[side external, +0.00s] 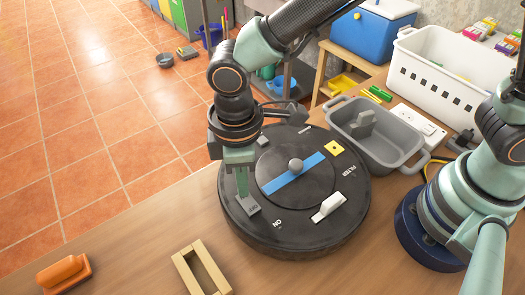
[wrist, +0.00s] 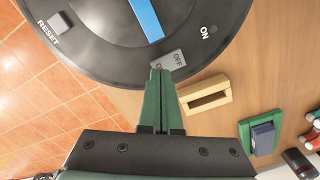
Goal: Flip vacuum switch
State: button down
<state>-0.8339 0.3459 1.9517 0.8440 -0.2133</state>
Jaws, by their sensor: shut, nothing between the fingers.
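The vacuum is a round black disc (side external: 345,228) on the wooden table, with a blue stripe across its top; part of it also shows in the wrist view (wrist: 100,60). In the wrist view the switch plate (wrist: 172,61) is partly covered by my fingertips. An ON label is printed on the black top beside it. My gripper (side external: 242,193) points down over the switch plate, its green fingers together and empty. The fingertips (wrist: 160,70) look to be at or just above the plate's edge; I cannot tell whether they touch.
A white lever (side external: 329,206) and a yellow square (side external: 334,149) are on the vacuum's top. A wooden frame (side external: 184,267) and an orange block (side external: 64,272) lie in front. A grey tub (side external: 400,155) and white basket (side external: 440,85) stand behind right.

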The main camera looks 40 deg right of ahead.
jog(key=shift+f, duration=0.95)
dwell(0.7)
jog(key=shift+r, duration=3.55)
jog(key=shift+w+d+r, duration=0.1)
jog(key=shift+w+d, duration=0.05)
jog(key=w+d+r+m+t, duration=0.1)
jog(key=d+r+m, duration=0.3)
jog(key=d, duration=1)
jog(key=w+d+r+m+t, duration=0.1)
jog(key=d+r+m+t, duration=0.3)
jog(key=d+m, duration=0.4)
jog(key=d+r, duration=0.1)
jog(key=d, duration=0.5)
jog(key=shift+d+r+t, duration=0.2)
jog(key=shift+d+t, duration=0.1)
jog(key=shift+d, duration=0.1)
